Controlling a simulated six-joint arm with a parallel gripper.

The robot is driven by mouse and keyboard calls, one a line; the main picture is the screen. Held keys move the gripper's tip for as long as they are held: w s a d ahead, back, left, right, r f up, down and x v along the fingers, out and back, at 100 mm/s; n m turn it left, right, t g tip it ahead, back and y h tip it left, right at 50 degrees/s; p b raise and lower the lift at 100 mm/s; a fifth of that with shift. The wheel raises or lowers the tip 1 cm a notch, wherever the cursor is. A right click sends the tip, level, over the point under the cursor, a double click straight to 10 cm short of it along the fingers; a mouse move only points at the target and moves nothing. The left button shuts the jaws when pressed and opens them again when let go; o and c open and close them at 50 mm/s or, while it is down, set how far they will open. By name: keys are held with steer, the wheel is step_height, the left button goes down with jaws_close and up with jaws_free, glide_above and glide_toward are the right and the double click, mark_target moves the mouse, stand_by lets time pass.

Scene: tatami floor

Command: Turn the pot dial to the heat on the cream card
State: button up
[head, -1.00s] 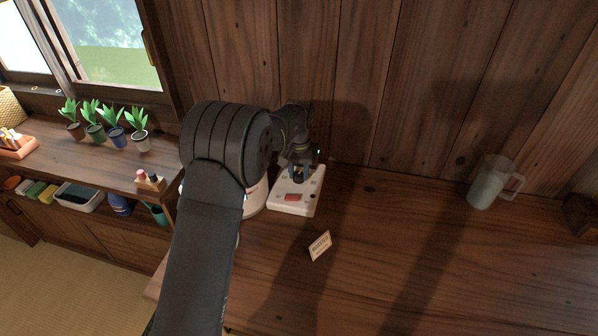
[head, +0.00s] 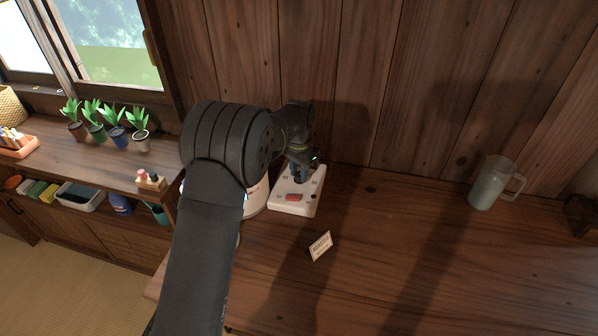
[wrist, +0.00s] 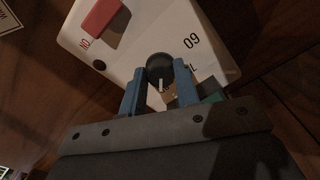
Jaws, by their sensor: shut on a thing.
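The pot dial is a round black knob (wrist: 160,68) with a pale pointer line, on a white control panel (wrist: 117,63). The panel (head: 287,207) also shows in the head view, lying on the wooden counter beside a white pot (head: 257,197) mostly hidden by my arm. My gripper (wrist: 159,88) points down at the panel, its blue fingers on either side of the knob and shut on it. The panel bears the marking "60" and a red switch (wrist: 101,17). The cream card (head: 320,246) stands tilted on the counter in front; its writing is too small to read.
A translucent jug (head: 485,186) stands at the right of the counter. A plank wall rises close behind the panel.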

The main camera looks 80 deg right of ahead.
mark_target(299, 175)
stand_by(0.3)
steer(key=o, duration=1)
step_height(299, 175, up, 17)
steer(key=shift+r, duration=0.2)
